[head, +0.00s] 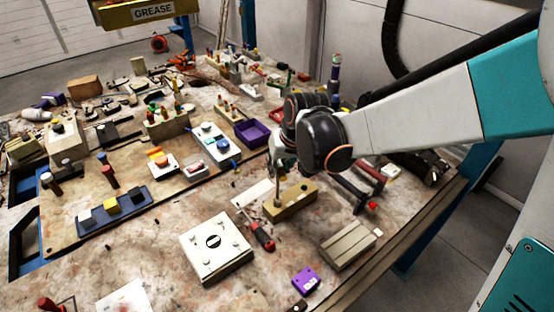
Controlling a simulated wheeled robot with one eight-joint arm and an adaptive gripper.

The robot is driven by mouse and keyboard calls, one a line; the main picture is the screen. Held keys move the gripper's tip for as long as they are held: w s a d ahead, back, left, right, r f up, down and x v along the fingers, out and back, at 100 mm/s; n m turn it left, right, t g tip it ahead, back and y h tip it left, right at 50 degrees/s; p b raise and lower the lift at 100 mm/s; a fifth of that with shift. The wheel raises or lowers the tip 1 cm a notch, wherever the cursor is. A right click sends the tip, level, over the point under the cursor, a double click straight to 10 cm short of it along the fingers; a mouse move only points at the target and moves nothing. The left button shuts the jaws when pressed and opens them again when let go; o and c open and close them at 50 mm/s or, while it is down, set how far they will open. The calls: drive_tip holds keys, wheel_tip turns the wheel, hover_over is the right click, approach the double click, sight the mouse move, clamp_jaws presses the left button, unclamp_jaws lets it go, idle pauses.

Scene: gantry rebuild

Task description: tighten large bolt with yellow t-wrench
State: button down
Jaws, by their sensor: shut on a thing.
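My gripper (283,172) is at the right of the bench's middle, pointing down, partly hidden behind my dark wrist. It is shut on the yellow t-wrench, whose handle is mostly hidden by the fingers. A thin upright shaft (277,198) shows below the gripper, its colour hard to tell. The shaft's lower end is at the left part of a yellowish block (296,204) lying on the bench. The large bolt cannot be made out; whether the shaft's tip is on it cannot be told.
A white square box (215,246), a grey ribbed block (348,245) and a purple piece (306,280) stand in front. A purple tray (252,133) is behind. The bench's right edge is close.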

drive_tip(key=shift+w+r+p, duration=0.15)
drive_tip(key=shift+r+p, duration=0.3)
drive_tip(key=shift+r, duration=0.05)
drive_tip(key=shift+s+r+p, duration=0.2)
drive_tip(key=shift+r+p, duration=0.15)
drive_tip(key=shift+r, duration=0.25)
drive_tip(key=shift+r+p, duration=0.5)
drive_tip(key=shift+r, duration=0.2)
drive_tip(key=shift+r+p, duration=1.45)
drive_tip(key=shift+r, duration=0.6)
drive_tip(key=shift+f, duration=0.1)
